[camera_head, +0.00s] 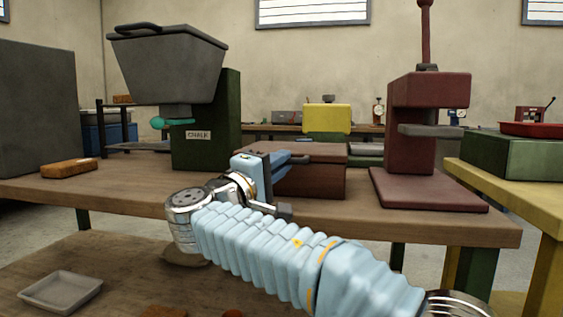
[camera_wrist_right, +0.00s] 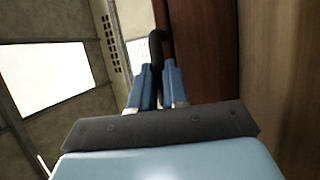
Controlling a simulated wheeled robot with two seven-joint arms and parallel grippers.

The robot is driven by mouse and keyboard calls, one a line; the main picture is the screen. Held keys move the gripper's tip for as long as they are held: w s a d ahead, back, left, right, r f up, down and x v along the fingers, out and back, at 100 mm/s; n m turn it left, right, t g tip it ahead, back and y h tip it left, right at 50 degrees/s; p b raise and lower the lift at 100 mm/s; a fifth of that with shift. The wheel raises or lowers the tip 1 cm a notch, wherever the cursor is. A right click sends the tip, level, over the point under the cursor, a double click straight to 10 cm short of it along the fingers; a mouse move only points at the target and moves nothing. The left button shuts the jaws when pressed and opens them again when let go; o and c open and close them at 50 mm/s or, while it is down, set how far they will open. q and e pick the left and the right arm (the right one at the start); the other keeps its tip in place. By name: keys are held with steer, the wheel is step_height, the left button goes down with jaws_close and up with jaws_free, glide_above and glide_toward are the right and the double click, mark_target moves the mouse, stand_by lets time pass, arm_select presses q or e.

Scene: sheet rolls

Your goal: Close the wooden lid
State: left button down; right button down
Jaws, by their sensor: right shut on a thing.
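The wooden box (camera_head: 315,183) is reddish brown and stands on the workbench in the middle of the head view. Its wooden lid (camera_head: 325,148) looks flat or nearly flat on top; I cannot tell whether a small gap is left. My right gripper (camera_head: 288,159) is at the box's left side, at lid height. In the right wrist view its two blue fingers (camera_wrist_right: 160,88) are closed around a dark handle (camera_wrist_right: 156,45) beside the brown wood (camera_wrist_right: 205,50). The arm hides part of the box's front. My left gripper is not in view.
The workbench (camera_head: 450,222) also bears a dark red press (camera_head: 430,130) right of the box and a green chalk machine with a grey hopper (camera_head: 170,65) on the left. An orange-brown block (camera_head: 69,168) lies at the left. A pale tray (camera_head: 60,291) sits lower down.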

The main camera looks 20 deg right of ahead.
steer(key=shift+f, duration=0.65)
steer(key=c, duration=1.1)
jaws_free()
steer(key=shift+r, duration=0.1)
steer(key=shift+a, duration=0.15)
steer(key=v, duration=1.3)
steer(key=shift+s+a, duration=0.15)
steer(key=shift+s, duration=0.05)
